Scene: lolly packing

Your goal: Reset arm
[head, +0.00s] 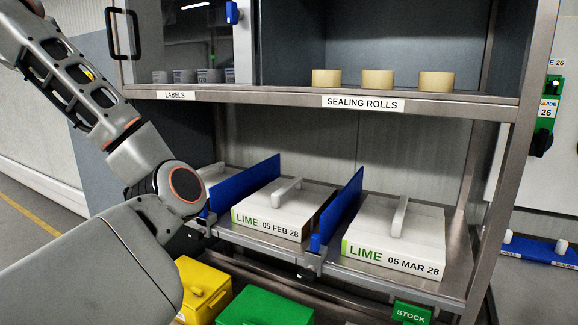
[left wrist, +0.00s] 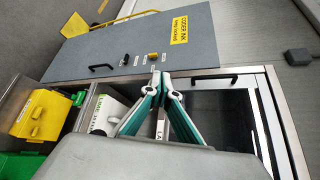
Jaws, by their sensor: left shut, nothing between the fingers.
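My left arm (head: 150,170) comes in from the left in the head view, bent at the elbow in front of the shelving. Its gripper is outside that view. In the left wrist view my left gripper (left wrist: 161,76) has teal and white fingers that meet at the tips, shut and empty. The fingers stand in front of a grey cabinet door (left wrist: 110,57) with a yellow "CODER INK" label (left wrist: 178,27); whether they touch anything cannot be told. My right gripper is in neither view.
White lime boxes (head: 395,240) sit on the middle shelf between blue dividers (head: 337,210). Tan sealing rolls (head: 377,80) stand on the upper shelf. Yellow (head: 203,290) and green (head: 265,308) bins are below. A metal upright (head: 510,150) bounds the shelving on the right.

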